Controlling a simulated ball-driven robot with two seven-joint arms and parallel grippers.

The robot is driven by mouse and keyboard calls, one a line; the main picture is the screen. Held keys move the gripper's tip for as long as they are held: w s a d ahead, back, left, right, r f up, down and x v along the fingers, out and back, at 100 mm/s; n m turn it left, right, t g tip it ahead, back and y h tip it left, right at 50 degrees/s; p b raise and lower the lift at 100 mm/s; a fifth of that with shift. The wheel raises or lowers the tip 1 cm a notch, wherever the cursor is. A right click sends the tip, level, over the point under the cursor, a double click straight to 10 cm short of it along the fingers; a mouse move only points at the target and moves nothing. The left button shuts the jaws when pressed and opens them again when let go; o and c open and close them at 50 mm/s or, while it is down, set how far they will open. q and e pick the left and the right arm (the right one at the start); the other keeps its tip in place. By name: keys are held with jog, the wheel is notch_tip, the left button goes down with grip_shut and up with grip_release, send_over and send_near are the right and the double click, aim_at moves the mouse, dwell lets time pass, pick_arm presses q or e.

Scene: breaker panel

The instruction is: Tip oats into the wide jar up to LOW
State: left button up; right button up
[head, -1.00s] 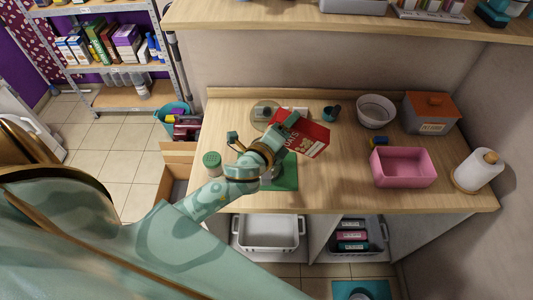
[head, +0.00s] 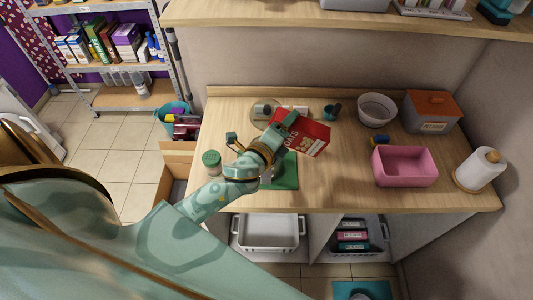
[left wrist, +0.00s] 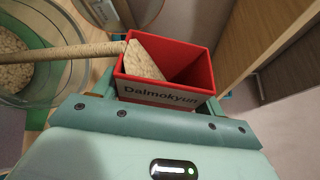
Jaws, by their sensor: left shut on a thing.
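My left gripper (head: 286,124) is shut on the red oats box (head: 311,138) and holds it tilted above the counter. In the left wrist view the red box (left wrist: 190,56) is open, with oats (left wrist: 145,60) lying against one inner side. A stream of oats (left wrist: 75,51) runs from its mouth toward the wide glass jar (left wrist: 62,88). Oats (left wrist: 12,68) show inside that jar; no LOW mark can be read. In the head view the jar is mostly hidden behind my left arm, near the green mat (head: 289,178). My right gripper is not in view.
A jar with a green lid (head: 211,160) stands left of my gripper. A pink bin (head: 404,167), a white bowl (head: 376,110), a grey box with an orange lid (head: 432,112) and a paper roll (head: 479,170) stand to the right. The counter's front middle is clear.

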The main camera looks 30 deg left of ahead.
pick_arm(q)
jog(key=shift+f+n+b, duration=0.25)
jog(key=shift+n+b, duration=0.05)
jog(key=shift+b, duration=0.25)
jog(key=shift+a, duration=0.1)
dwell(0.5)
jog(key=shift+f+b, duration=0.25)
jog(key=shift+b, duration=0.25)
jog(key=shift+f+n, duration=0.1)
jog(key=shift+n, duration=0.2)
dwell(0.4)
jog(key=shift+a+f+t+b, duration=0.15)
jog(key=shift+t+b, duration=0.15)
jog(key=shift+b, duration=0.2)
jog(key=shift+f, duration=0.1)
dwell(0.5)
jog(key=shift+s+f+n+b, duration=0.1)
jog(key=shift+f+n+b, duration=0.05)
jog(key=shift+n+b, duration=0.35)
jog(key=shift+f, duration=0.1)
dwell(0.5)
